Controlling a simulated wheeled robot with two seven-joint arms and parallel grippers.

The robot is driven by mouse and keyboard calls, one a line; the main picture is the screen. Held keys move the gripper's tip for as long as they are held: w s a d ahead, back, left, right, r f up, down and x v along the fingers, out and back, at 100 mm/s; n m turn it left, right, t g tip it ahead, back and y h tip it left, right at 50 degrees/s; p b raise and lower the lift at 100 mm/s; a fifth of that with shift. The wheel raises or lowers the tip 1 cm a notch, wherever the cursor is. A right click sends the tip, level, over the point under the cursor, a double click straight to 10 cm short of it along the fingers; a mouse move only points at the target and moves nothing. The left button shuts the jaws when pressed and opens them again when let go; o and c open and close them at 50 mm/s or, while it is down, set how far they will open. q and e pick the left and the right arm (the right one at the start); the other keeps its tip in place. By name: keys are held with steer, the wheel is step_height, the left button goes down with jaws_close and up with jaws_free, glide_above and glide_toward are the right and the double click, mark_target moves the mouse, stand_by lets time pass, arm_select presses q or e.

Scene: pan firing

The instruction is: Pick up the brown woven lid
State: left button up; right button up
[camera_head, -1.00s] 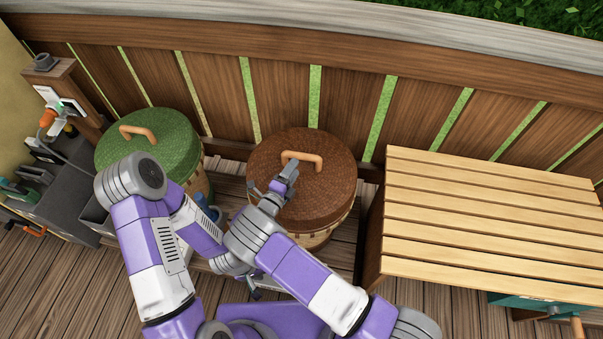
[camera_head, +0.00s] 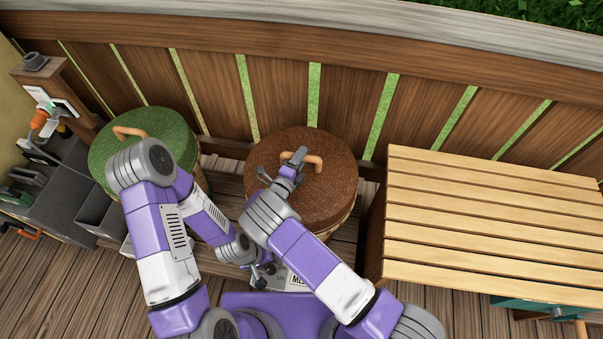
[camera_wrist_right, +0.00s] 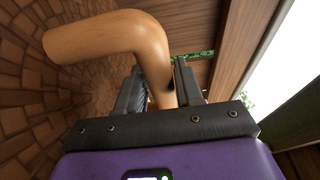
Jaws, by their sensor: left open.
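The brown woven lid (camera_head: 330,195) is round with a tan arched handle (camera_head: 315,160) and sits on a basket beside the fence. My right gripper (camera_head: 295,158) is at the left part of this handle. In the right wrist view, the handle (camera_wrist_right: 110,35) bends down between the two fingers of my right gripper (camera_wrist_right: 158,85). The handle nearly fills the gap, but I cannot tell whether the fingers press on it. My left gripper (camera_head: 262,275) is open and low, in front of the basket, partly hidden by my right arm.
A green woven lid (camera_head: 160,120) with a similar handle covers another basket at the left. A slatted wooden table (camera_head: 480,220) stands close on the right. A wooden fence (camera_head: 280,95) runs behind the baskets. Grey bins (camera_head: 75,200) stand at the far left.

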jaws_close()
steer(key=shift+r, duration=0.2)
